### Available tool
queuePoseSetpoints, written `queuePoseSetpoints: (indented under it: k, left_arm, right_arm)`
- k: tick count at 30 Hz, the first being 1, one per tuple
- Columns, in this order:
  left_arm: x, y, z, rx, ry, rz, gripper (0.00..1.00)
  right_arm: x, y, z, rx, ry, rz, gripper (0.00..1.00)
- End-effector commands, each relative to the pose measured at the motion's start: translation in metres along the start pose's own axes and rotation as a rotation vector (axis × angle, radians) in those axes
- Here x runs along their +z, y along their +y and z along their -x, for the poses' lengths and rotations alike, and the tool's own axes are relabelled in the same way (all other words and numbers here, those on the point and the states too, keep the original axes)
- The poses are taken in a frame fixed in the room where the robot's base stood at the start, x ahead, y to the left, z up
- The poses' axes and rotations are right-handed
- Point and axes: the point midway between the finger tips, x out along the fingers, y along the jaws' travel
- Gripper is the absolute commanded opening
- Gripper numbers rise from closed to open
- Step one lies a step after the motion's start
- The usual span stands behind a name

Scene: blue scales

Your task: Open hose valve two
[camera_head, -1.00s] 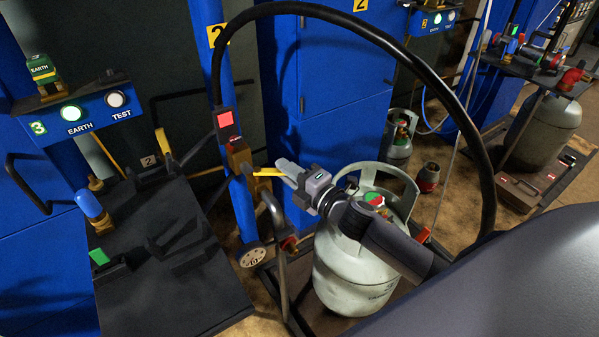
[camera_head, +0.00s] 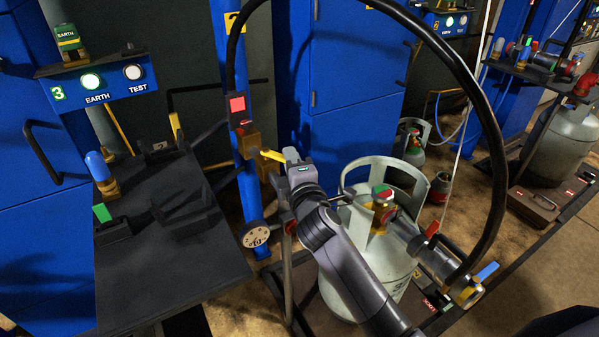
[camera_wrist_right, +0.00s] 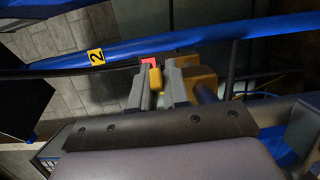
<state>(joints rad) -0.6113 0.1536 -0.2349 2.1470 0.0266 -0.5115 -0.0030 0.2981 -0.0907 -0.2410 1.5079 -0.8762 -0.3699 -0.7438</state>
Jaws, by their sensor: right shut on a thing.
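The hose valve has a brass body (camera_head: 249,143) on the blue post (camera_head: 227,90) marked 2. A short yellow lever (camera_head: 271,155) sticks out from it to the right. My right gripper (camera_head: 284,157) is at the lever's outer end. In the right wrist view, the two grey fingers of my right gripper (camera_wrist_right: 160,85) are shut on the yellow lever (camera_wrist_right: 155,78), one on each side. The brass body (camera_wrist_right: 198,85) shows just beyond them. The fingertips are small and partly hidden in the head view. My left gripper is not in view.
A black hose (camera_head: 443,50) arches from the post to the right. A grey gas cylinder (camera_head: 345,285) stands below my right arm. A black shelf (camera_head: 165,255) with a panel marked 3 is at the left. A round gauge (camera_head: 256,236) is low on the post.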

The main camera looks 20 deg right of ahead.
Motion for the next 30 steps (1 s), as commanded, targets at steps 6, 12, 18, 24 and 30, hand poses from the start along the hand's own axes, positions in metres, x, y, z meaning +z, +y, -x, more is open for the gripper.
queuePoseSetpoints:
  k: [6, 12, 18, 24, 30]
  left_arm:
    - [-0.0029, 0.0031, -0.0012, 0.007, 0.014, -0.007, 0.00]
    - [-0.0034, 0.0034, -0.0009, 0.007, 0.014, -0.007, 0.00]
    - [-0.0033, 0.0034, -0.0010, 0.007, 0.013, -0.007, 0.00]
    - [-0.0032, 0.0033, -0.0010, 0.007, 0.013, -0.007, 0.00]
    - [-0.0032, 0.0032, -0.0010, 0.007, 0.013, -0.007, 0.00]
  right_arm:
    - [-0.0024, -0.0017, -0.0028, -0.003, -0.021, 0.000, 0.00]
    - [-0.0024, -0.0012, -0.0031, -0.003, -0.022, 0.001, 0.00]
    - [-0.0023, -0.0012, -0.0031, -0.003, -0.022, 0.001, 0.25]
    - [-0.0025, -0.0008, -0.0032, -0.002, -0.021, 0.001, 0.36]
    - [-0.0025, -0.0004, -0.0033, -0.001, -0.021, 0.001, 0.36]
